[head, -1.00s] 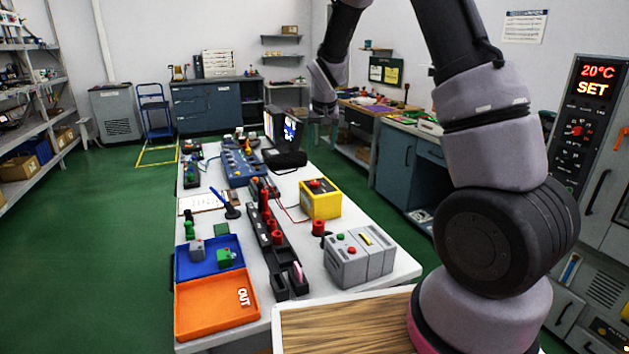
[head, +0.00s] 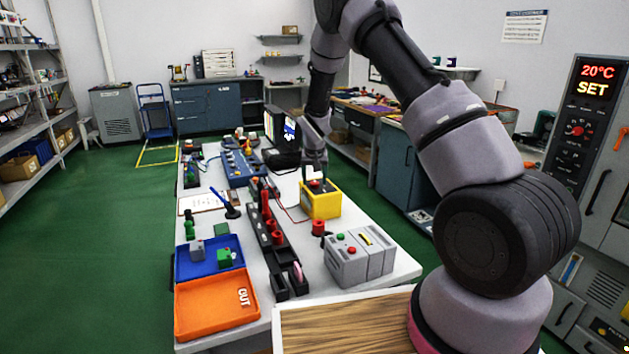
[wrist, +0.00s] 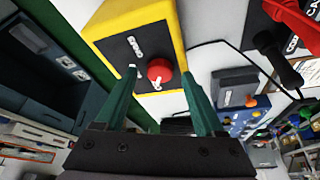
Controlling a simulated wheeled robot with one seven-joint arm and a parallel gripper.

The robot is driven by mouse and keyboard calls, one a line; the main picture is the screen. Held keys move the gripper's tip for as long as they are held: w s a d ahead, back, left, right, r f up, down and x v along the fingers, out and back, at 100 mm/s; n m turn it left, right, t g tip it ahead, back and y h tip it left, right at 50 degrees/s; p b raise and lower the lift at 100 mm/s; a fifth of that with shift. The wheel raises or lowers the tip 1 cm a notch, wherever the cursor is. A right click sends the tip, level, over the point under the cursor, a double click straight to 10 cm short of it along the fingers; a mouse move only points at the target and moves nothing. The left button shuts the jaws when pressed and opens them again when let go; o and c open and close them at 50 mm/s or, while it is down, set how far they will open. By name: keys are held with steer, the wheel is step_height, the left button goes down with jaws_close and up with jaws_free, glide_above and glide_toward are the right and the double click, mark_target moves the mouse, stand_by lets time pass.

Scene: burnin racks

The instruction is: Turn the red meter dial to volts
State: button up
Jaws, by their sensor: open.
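The yellow meter (head: 322,205) stands on the white table in the head view, with my gripper (head: 317,178) right above it. In the wrist view the meter (wrist: 115,18) has a black face with a round red dial (wrist: 160,71). White lettering (wrist: 135,46) and a small white mark lie near the dial, too small to read. My gripper's two green fingers are open, one on each side of the dial, with gaps seen between them and it. I cannot tell whether the tips reach down to the dial's height.
The white table (head: 349,289) also carries a grey box with buttons (head: 360,255), a black rack (head: 272,240), blue and orange trays (head: 218,305), and a dark monitor (head: 284,130) behind the meter. A red lead runs beside the meter.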

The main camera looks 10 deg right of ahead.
steer(key=shift+w+f, duration=0.1)
steer(key=shift+f, duration=0.15)
jaws_close()
steer(key=m, duration=0.1)
steer(key=m+h, duration=0.1)
steer(key=m, duration=0.3)
steer(key=shift+a+g+h, duration=0.3)
steer(key=shift+g+h, duration=0.1)
steer(key=m, duration=0.2)
steer(key=m+g+h, duration=0.1)
steer(key=m, duration=0.1)
steer(key=m+g, duration=0.1)
steer(key=m, duration=0.1)
steer(key=shift+w+a+m, duration=0.1)
steer(key=shift+w+m, duration=0.15)
steer(key=shift+m, duration=0.05)
steer(key=shift+h, duration=0.3)
